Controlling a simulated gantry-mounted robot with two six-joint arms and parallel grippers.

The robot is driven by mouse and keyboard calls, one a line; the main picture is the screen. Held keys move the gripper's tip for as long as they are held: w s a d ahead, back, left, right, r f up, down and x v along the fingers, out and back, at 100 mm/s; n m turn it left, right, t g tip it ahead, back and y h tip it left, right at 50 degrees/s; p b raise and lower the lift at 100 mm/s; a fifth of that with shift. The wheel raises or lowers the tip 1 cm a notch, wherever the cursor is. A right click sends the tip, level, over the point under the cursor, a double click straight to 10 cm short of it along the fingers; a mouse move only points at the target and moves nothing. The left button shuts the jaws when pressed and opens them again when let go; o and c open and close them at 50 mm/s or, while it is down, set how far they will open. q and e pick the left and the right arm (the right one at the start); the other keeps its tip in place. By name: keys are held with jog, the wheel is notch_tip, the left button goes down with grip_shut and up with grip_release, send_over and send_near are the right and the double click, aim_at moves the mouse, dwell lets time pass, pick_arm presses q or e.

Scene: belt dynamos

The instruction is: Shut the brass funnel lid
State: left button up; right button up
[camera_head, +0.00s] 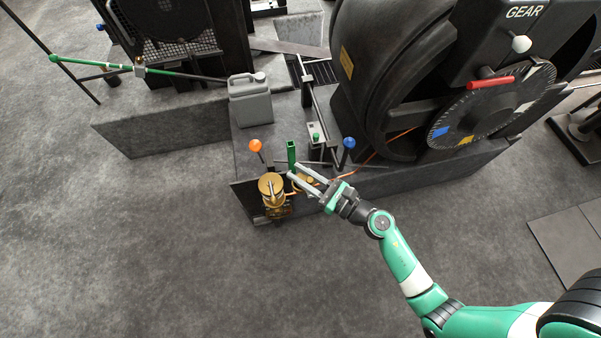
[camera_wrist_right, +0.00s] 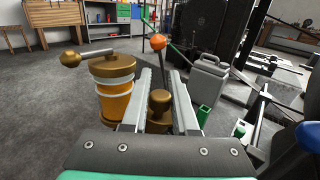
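A brass fitting with a rounded knob (camera_wrist_right: 160,100) shows between my right gripper's fingers in the right wrist view, with a gap on each side. In the head view it shows as a small brass part (camera_head: 310,181), partly covered by the fingers. I cannot tell whether it is the funnel lid or how far it is open. My right gripper (camera_head: 293,170) is open, its two fingers apart over the brass fittings. A larger brass-topped cup (camera_head: 271,186) stands to its left; the wrist view shows its amber body and side handle (camera_wrist_right: 112,66). My left gripper is out of view.
An orange-knobbed lever (camera_head: 255,146), a green upright post (camera_head: 291,154) and a blue-knobbed lever (camera_head: 348,143) stand close around the fingers. A grey canister (camera_head: 250,101) is behind. A large black wheel housing rises at right. Floor at front left is clear.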

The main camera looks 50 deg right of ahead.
grip_shut()
jog(key=h, duration=0.1)
jog(key=m+h+p, duration=0.1)
jog(key=shift+w+a+r+m+h, duration=0.1)
jog(key=shift+a+r+m+h, duration=0.05)
jog(key=shift+a+m+h, duration=0.2)
jog(key=m+h, duration=0.1)
jog(key=m+h+p, duration=0.1)
jog(key=h, duration=0.1)
jog(key=shift+w+a, duration=0.15)
jog(key=shift+w, duration=0.05)
jog(key=shift+m+g+h, duration=0.3)
jog(key=shift+m+h, duration=0.25)
jog(key=shift+h, duration=0.3)
jog(key=o, duration=0.5)
grip_release()
